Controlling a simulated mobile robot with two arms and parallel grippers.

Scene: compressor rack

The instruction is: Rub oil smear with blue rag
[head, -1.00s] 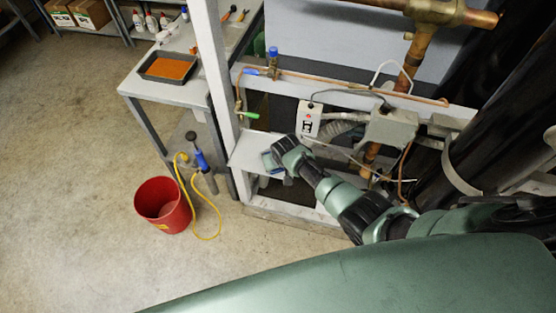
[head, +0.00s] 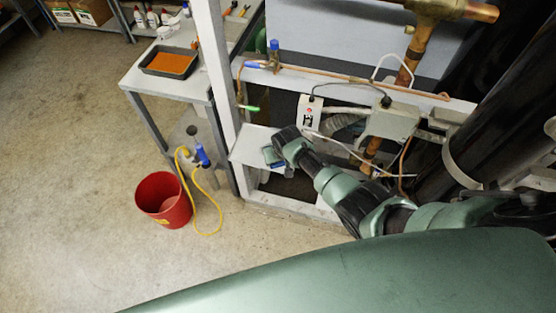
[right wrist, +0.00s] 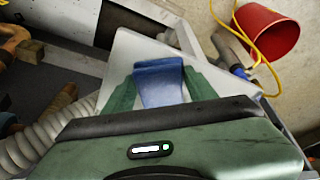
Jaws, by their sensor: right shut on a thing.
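My right gripper (right wrist: 162,92) is shut on the blue rag (right wrist: 160,82), which shows between its two green fingers in the right wrist view. In the head view my right gripper (head: 270,158) is over the white shelf plate (head: 249,146) low on the rack frame, with a bit of the rag (head: 278,166) showing beside it. I cannot tell whether the rag touches the plate. The plate also shows in the right wrist view (right wrist: 128,48). I make out no oil smear; the gripper and rag may cover it. My left gripper is not in view.
A red bucket (head: 163,200) and a blue-handled tool with a yellow hose (head: 203,157) are left of the rack. A bench holds a tray of orange liquid (head: 169,62). Copper pipes (head: 410,70) and a grey box (head: 391,120) are close to my arm. The floor at left is clear.

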